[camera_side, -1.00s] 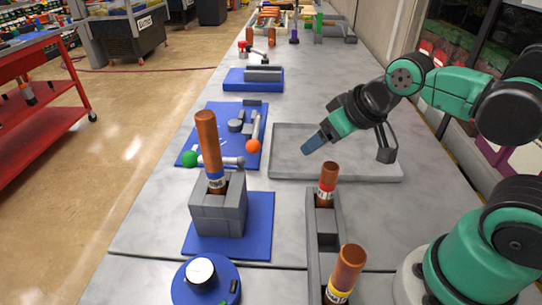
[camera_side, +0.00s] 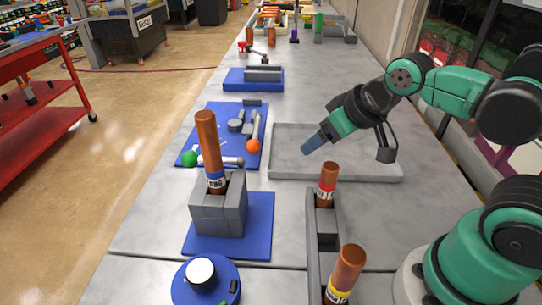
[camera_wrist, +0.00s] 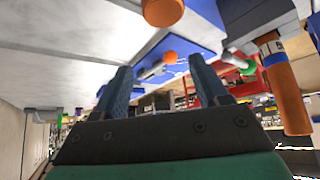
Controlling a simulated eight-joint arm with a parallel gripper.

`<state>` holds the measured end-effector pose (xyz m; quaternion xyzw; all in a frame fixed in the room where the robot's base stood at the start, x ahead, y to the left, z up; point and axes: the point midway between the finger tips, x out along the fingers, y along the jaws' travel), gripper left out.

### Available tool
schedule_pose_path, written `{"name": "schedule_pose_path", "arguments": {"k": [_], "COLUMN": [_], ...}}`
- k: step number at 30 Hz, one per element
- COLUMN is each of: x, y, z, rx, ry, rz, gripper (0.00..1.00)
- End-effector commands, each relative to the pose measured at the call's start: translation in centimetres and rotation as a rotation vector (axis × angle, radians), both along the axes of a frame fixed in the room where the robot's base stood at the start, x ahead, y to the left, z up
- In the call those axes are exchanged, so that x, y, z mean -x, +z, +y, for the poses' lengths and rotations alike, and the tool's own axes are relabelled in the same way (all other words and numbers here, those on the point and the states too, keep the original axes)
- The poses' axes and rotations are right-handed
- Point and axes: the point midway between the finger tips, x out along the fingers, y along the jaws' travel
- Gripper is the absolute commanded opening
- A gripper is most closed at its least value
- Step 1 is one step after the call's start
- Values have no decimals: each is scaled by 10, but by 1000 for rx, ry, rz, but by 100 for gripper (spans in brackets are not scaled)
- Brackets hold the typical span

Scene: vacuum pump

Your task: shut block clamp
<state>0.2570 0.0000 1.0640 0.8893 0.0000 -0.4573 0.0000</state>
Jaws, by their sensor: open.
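A grey block holder (camera_side: 220,215) stands on a blue plate (camera_side: 262,215) at front left in the side view, with a copper-brown cylinder (camera_side: 208,140) upright in it. Just behind it, a grey lever (camera_side: 225,161) with a green ball (camera_side: 190,158) lies crosswise. A second lever with an orange ball (camera_side: 253,146) points toward the camera on another blue plate (camera_side: 222,112). I cannot tell which lever belongs to the block clamp. My gripper (camera_side: 309,147) is open and empty, in the air right of the levers. The wrist view shows its blue fingers (camera_wrist: 160,63) apart, the orange ball (camera_wrist: 170,57) beyond them and the green ball (camera_wrist: 248,68) farther right.
A shallow grey tray (camera_side: 350,172) lies below my gripper. A grey rack (camera_side: 314,252) at the front holds two brown cylinders (camera_side: 327,184), (camera_side: 346,268). A round blue base with a white knob (camera_side: 200,271) stands at front left. Another clamp plate (camera_side: 252,84) lies farther back.

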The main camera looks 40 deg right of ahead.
Motion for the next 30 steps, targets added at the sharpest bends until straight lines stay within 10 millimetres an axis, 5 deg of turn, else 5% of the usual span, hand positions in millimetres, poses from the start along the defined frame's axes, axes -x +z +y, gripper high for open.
{"name": "schedule_pose_path", "arguments": {"k": [2, 8, 18, 24, 30], "x": [0, -14, -95, -138, -159], "y": [0, 13, 52, 46, 31], "z": [0, 7, 61, 106, 139], "rx": [0, 41, 288, 432, 526], "ry": [0, 70, 463, 692, 842], "rz": [0, 32, 207, 304, 371], "gripper": [75, 75, 75, 75, 75]}}
